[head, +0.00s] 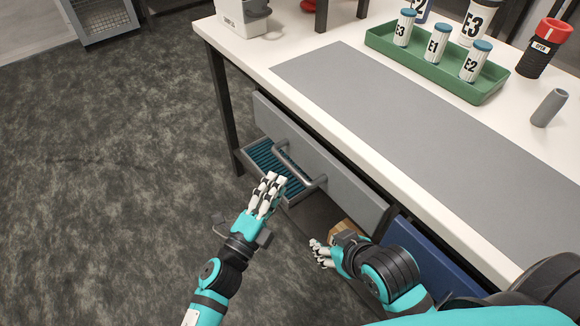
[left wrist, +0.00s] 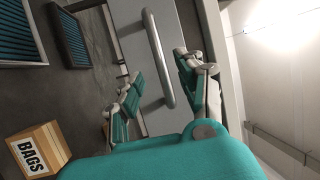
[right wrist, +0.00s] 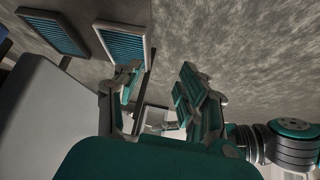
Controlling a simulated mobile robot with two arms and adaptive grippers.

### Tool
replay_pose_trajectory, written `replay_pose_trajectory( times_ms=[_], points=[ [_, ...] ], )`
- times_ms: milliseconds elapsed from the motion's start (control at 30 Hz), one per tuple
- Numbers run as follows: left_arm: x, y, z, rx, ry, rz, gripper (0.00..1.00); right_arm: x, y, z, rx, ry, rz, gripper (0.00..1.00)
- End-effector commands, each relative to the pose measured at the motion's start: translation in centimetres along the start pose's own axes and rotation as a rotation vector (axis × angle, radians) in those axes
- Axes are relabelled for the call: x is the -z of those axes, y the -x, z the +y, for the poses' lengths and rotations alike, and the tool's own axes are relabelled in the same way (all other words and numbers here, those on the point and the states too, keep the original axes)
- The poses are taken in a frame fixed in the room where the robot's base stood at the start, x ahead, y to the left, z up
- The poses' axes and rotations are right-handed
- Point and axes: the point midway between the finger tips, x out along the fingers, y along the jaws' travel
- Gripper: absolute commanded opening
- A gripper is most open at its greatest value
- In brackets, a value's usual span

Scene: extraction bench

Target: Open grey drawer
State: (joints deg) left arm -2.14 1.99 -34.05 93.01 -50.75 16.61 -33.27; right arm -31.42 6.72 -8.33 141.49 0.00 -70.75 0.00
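The grey drawer (head: 315,150) is under the bench top, and its front looks flush, with no opening visible. Its grey bar handle (head: 298,165) sticks out from the front; in the left wrist view the handle (left wrist: 158,60) lies between the spread fingers. My left gripper (head: 268,190) is open and empty, just in front of and below the handle; contact cannot be told. My right gripper (head: 320,252) hangs lower and to the right, near the blue drawer, and its fingers are apart with nothing held in the right wrist view (right wrist: 162,90).
A blue drawer (head: 435,262) is right of the grey one. A teal-ribbed tray (head: 262,155) sits low below the grey drawer. A BAGS box (left wrist: 38,150) is low under the bench. A green tray (head: 385,43) with labelled bottles stands on the bench. Floor at left is clear.

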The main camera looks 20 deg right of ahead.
Motion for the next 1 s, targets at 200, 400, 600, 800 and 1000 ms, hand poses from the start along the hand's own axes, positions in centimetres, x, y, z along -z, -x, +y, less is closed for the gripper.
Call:
replay_pose_trajectory(
  times_ms=[200,400,600,800,1000],
  points=[
    [0.0,-4.3,0.1,0.001,0.0,0.0,0.38,2.2,-0.5,-0.3,0.006,0.002,0.11,0.4],
    [0.0,-6.2,0.1,0.0,0.0,-0.001,0.38,3.7,-0.5,-0.5,0.01,0.003,0.185,0.4],
    [0.0,-6.6,0.0,-0.001,0.001,-0.001,0.38,4.1,-0.5,-0.5,0.011,0.004,0.202,0.4],
    [0.0,-6.6,0.0,-0.001,0.001,-0.001,0.32,4.1,-0.5,-0.5,0.011,0.004,0.202,0.4],
    [0.0,-6.6,0.0,-0.001,0.001,-0.001,0.06,4.1,-0.5,-0.5,0.01,0.004,0.201,0.4]
  ],
)
